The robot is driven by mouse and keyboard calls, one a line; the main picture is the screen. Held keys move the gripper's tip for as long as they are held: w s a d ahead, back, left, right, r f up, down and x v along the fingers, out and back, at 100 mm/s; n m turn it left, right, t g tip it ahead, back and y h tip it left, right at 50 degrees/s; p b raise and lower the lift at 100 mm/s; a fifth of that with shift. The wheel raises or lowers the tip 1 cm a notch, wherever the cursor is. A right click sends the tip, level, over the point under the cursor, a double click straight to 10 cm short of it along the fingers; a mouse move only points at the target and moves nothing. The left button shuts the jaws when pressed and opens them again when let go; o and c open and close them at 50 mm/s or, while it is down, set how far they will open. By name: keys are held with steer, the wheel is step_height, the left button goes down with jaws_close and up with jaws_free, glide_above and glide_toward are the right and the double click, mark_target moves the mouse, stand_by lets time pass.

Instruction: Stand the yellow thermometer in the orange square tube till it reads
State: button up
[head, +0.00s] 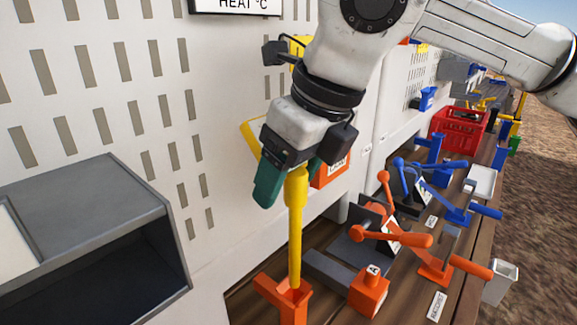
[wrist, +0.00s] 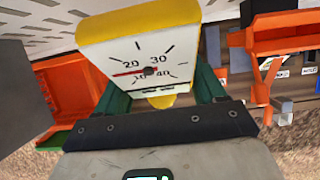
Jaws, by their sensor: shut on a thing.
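My gripper (head: 287,180) has green fingers and is shut on the yellow thermometer (head: 295,225). Its stem points down, nearly upright, and the lower end meets the mouth of the orange square tube (head: 290,305). I cannot tell how deep the tip is inside. In the wrist view the thermometer's white dial (wrist: 140,60) faces the camera between the green fingers, with a yellow rim. Its red needle points left, between the 10 and 20 marks. In the head view the dial is largely hidden behind the gripper.
A grey open-fronted box (head: 100,200) stands at the left. Orange clamps and levers (head: 392,238) and a small orange block (head: 369,290) lie right of the tube on the wooden bench. A slotted white wall (head: 120,60) stands behind. A red crate (head: 458,128) is farther back.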

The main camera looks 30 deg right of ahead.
mark_target(290, 250)
steer(key=shift+f+b, duration=0.35)
steer(key=shift+f, duration=0.55)
steer(key=shift+f+b, duration=5.45)
steer(key=shift+f, duration=0.05)
steer(key=o, duration=1.5)
steer(key=v, duration=1)
steer(key=shift+s+r, duration=0.15)
steer(key=shift+r, duration=0.25)
steer(key=shift+s, duration=0.1)
